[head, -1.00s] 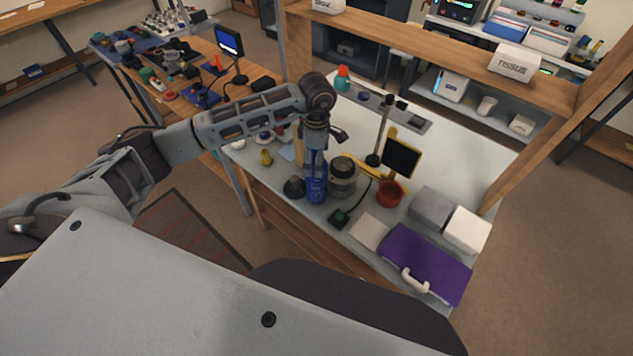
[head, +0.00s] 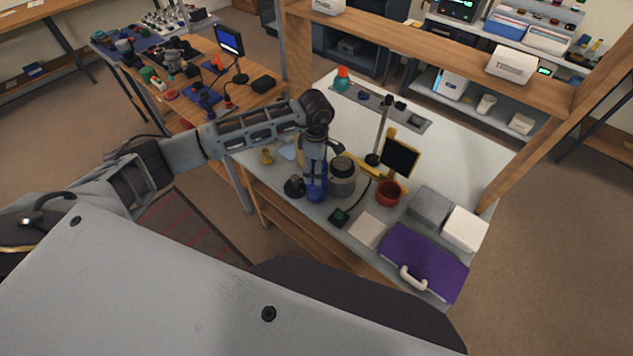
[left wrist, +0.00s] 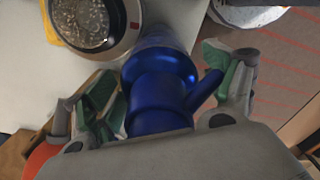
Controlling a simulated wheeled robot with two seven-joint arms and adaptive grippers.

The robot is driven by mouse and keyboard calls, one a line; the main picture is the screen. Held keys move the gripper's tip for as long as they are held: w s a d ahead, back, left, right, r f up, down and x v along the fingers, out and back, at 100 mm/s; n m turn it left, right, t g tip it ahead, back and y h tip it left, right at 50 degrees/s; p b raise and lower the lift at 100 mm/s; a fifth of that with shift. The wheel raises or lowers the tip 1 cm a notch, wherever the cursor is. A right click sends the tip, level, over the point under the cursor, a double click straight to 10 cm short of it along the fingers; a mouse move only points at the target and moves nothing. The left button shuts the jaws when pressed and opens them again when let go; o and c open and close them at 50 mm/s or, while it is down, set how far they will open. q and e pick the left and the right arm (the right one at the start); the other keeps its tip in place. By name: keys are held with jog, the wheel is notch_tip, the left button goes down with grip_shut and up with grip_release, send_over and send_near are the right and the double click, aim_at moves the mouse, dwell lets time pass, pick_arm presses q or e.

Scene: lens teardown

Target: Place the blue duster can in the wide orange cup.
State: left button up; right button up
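The blue duster can (head: 317,190) stands upright near the front edge of the workbench. My left gripper (head: 315,170) is over its top, pointing down. In the left wrist view the blue can (left wrist: 158,100) lies between the two green-padded fingers (left wrist: 165,95). The fingers are spread to either side of it; a firm grip is not visible. A wide, reddish-orange cup (head: 388,194) stands to the right, beyond the grey jar, and looks empty. My right gripper is not in view.
A grey jar (head: 342,178) stands close to the can's right. A dark-topped dome (head: 295,187) is close on its left.

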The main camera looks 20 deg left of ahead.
pick_arm(q)
jog(key=shift+s, duration=0.1)
grip_shut()
dwell(0.4)
jog(key=shift+r, duration=0.55)
notch_tip(320, 180, up, 17)
jog(key=b, duration=0.3)
jog(key=shift+b, duration=0.4)
